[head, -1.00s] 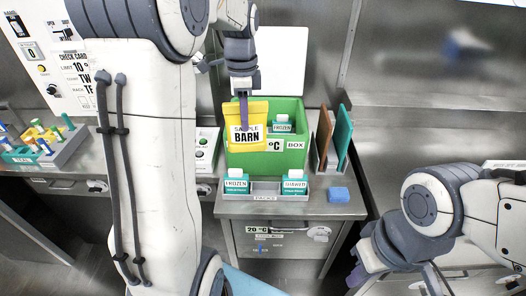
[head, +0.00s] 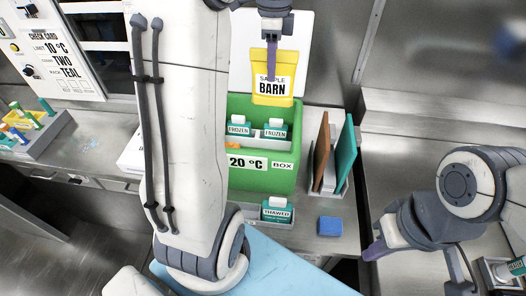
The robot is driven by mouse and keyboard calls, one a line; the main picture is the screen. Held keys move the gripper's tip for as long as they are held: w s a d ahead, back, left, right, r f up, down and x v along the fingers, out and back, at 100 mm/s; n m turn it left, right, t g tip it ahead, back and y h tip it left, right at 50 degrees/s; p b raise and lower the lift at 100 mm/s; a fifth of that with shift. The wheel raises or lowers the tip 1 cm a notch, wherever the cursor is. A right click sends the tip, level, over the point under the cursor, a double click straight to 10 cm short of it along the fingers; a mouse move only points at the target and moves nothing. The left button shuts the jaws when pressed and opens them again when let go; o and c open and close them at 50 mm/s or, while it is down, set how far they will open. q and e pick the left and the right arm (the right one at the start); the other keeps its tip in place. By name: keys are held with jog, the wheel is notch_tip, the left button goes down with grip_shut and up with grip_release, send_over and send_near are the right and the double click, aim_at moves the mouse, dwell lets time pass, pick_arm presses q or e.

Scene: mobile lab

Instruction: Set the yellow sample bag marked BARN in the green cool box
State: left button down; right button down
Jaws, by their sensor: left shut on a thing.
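The yellow sample bag marked BARN (head: 272,92) is in the head view at upper middle. My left gripper (head: 271,76) is shut on its upper part and holds it upright. The green cool box (head: 265,180) stands on the bench below, labelled 20 °C BOX. The bag is above the box's back part, and its lower edge overlaps the back rim in the picture. Two teal FROZEN packs (head: 275,130) are in the box. My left arm hides the box's left side. My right gripper (head: 374,250) is low at the right, away from the box; its finger opening is unclear.
A teal THAWED pack (head: 277,211) stands before the box. A blue block (head: 330,226) lies to its right. A rack with brown and teal boards (head: 343,150) stands right of the box. A tube rack (head: 45,135) is at far left.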

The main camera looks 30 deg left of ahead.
pick_arm(q)
notch_tip(320, 180, down, 28)
jog(key=p, duration=0.3)
jog(key=shift+a, duration=0.15)
jog(key=shift+w, duration=0.15)
jog(key=c, duration=0.7)
grip_release()
jog(key=shift+r, duration=0.15)
